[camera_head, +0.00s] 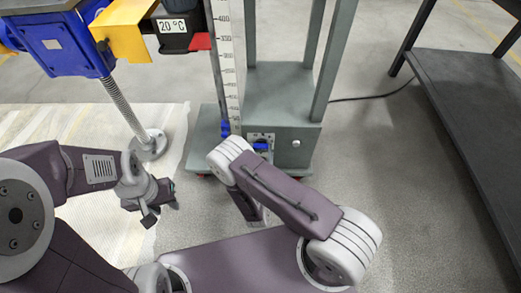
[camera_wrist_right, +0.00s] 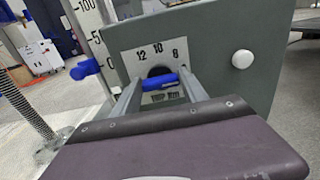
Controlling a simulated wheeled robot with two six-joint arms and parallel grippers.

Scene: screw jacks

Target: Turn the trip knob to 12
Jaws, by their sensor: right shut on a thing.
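The blue trip knob (camera_wrist_right: 160,82) sits on a white dial plate (camera_wrist_right: 190,50) marked 12, 10 and 8 from left to right in the right wrist view. Its bar lies nearly level, and I cannot tell which number it points to. My right gripper (camera_wrist_right: 160,88) has its fingers on both sides of the knob and is shut on it. In the head view the knob (camera_head: 261,147) shows just beyond my right arm, which hides most of that gripper. My left gripper (camera_head: 161,208) is open and empty over the floor to the left.
The grey cabinet (camera_head: 290,120) carries the dial, a white button (camera_wrist_right: 242,59) and a tall white scale (camera_head: 230,60) with a blue pointer. A screw jack post (camera_head: 126,108) with a round foot stands left. A dark bench (camera_head: 470,100) stands right, with clear floor between.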

